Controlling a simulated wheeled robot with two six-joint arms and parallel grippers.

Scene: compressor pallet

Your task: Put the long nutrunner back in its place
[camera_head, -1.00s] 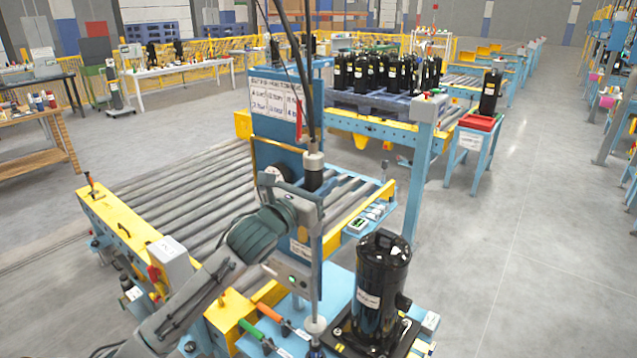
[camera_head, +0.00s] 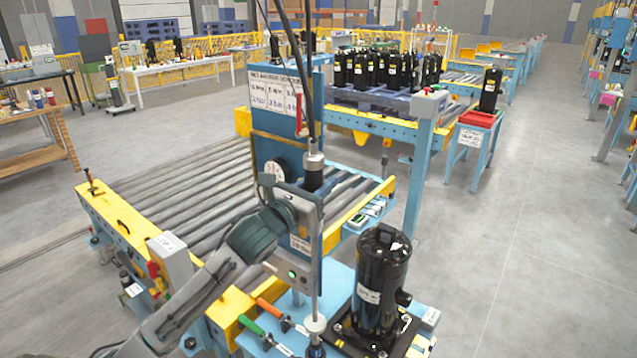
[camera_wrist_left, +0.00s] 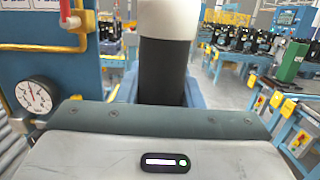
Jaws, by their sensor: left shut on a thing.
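The long nutrunner stands upright in the middle of the head view, with a pale collar and dark grip (camera_head: 313,175) on top and a thin rod (camera_head: 315,270) running down to a round pale piece near the blue bench. A dark hose rises from its top. My left gripper (camera_head: 312,198) is shut on the nutrunner just below the dark grip. In the left wrist view the dark grip (camera_wrist_left: 162,70) and pale collar stand straight ahead, beyond my gripper's housing. The lower tip is low in the head view, and I cannot tell whether it touches anything. My right gripper is not in view.
A black compressor (camera_head: 381,285) stands on the bench close to the right of the rod. Orange-handled (camera_head: 270,309) and green-handled (camera_head: 250,325) tools lie to the left. A blue panel (camera_head: 270,135) with a gauge is behind the nutrunner. Rollers (camera_head: 185,195) extend left.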

